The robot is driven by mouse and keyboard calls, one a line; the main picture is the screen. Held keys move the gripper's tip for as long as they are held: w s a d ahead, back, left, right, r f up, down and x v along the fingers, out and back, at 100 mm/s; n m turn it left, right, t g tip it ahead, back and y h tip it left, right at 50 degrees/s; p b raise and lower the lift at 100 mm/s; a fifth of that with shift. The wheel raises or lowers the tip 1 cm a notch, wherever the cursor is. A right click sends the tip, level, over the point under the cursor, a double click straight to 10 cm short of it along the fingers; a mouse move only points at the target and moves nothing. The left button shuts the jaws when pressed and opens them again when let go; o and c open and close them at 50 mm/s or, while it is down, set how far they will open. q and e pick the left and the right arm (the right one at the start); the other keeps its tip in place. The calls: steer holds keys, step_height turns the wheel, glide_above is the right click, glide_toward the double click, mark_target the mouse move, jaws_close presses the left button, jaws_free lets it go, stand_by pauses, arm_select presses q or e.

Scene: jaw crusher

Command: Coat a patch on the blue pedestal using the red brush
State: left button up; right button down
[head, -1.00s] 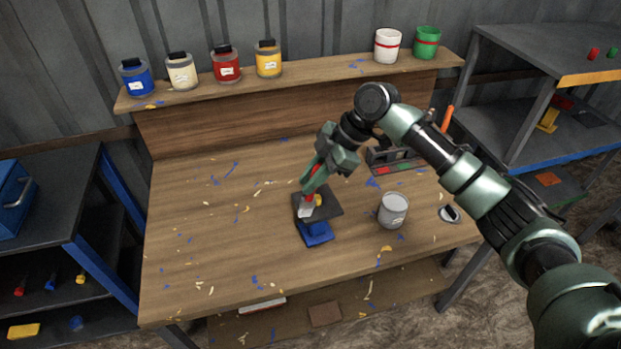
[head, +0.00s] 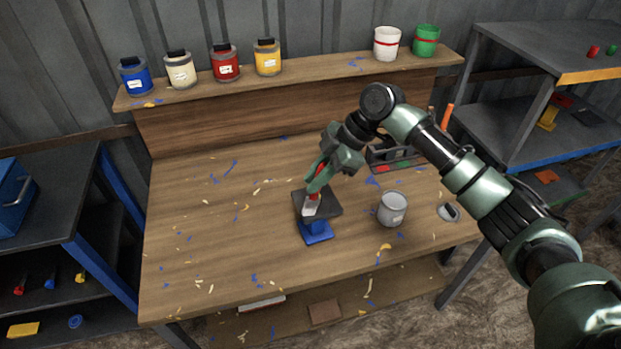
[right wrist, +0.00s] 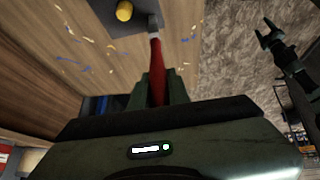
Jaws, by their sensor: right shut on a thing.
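My right gripper (head: 316,182) is shut on the red brush (right wrist: 157,68). The brush points down, its pale head (head: 310,206) at the dark square top plate of the blue pedestal (head: 316,233). I cannot tell whether the bristles touch the plate. A yellow round piece (right wrist: 124,11) stands on the plate beside the brush head in the right wrist view; the gripper and brush mostly hide it in the head view. No coated patch can be made out. My left gripper (right wrist: 263,29) shows at the right of the right wrist view, fingers apart and empty.
A grey can (head: 392,210) stands right of the pedestal, near a small round item (head: 448,212). A dark holder (head: 392,155) is behind my right arm. Paint jars line the back ledge (head: 330,70). The left half of the paint-flecked table (head: 200,240) is clear.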

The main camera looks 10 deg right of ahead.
steer(key=shift+w+d, duration=0.5)
steer(key=shift+d, duration=3.7)
steer(key=shift+s+a+p, duration=0.2)
steer(key=shift+a+p, duration=0.45)
steer(key=shift+a, duration=0.75)
steer(key=shift+s+a+p, duration=0.15)
steer(key=shift+a+p, duration=0.5)
steer(key=shift+a, duration=0.75)
steer(key=shift+s+a+p, duration=0.2)
steer(key=shift+a+p, duration=0.45)
steer(key=shift+a, duration=1.45)
steer(key=shift+d, duration=0.1)
